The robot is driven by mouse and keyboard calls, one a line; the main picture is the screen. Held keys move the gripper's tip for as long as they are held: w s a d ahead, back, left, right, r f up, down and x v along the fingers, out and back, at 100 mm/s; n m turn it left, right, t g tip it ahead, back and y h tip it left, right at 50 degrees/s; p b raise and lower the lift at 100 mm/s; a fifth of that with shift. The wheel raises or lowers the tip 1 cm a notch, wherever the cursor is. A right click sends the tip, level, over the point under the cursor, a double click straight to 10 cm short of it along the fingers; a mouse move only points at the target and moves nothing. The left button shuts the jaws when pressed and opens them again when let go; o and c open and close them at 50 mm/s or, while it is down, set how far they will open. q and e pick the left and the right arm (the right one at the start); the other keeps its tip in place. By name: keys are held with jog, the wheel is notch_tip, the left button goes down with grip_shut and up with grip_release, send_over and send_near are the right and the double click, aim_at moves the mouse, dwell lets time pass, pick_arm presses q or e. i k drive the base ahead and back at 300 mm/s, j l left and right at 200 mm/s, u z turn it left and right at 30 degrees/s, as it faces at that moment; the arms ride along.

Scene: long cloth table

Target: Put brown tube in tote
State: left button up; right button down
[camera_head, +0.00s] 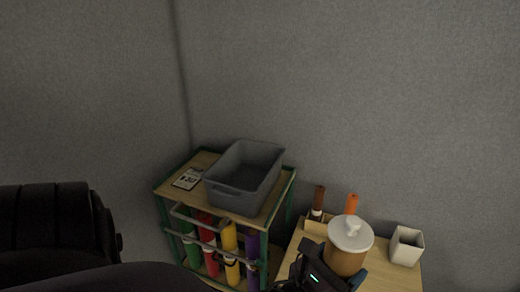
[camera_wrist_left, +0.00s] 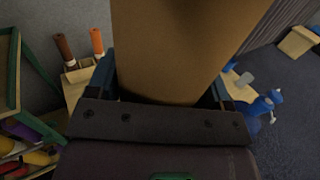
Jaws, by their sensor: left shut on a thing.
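The brown tube (camera_head: 345,262) is a wide, light-brown cylinder with a white, knobbed top, upright at the lower right in the head view. My left gripper (camera_head: 330,268) is shut on it; in the left wrist view the tube (camera_wrist_left: 185,45) fills the space between the two fingers. I cannot tell whether its base touches the wooden table. The grey tote (camera_head: 213,190) is an open, rectangular bin on top of a green-framed rack, left of the tube and apart from it. Its visible inside looks empty. My right gripper is not in view.
The rack (camera_head: 270,212) holds green, red, yellow and purple rolls below; a printed card (camera_head: 187,179) lies left of the tote. A holder with dark-brown (camera_head: 318,200) and orange (camera_head: 352,203) sticks stands behind the tube. A white open box (camera_head: 406,246) is at right.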

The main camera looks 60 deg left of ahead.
aim_at(248, 188)
jog(key=u, duration=0.9)
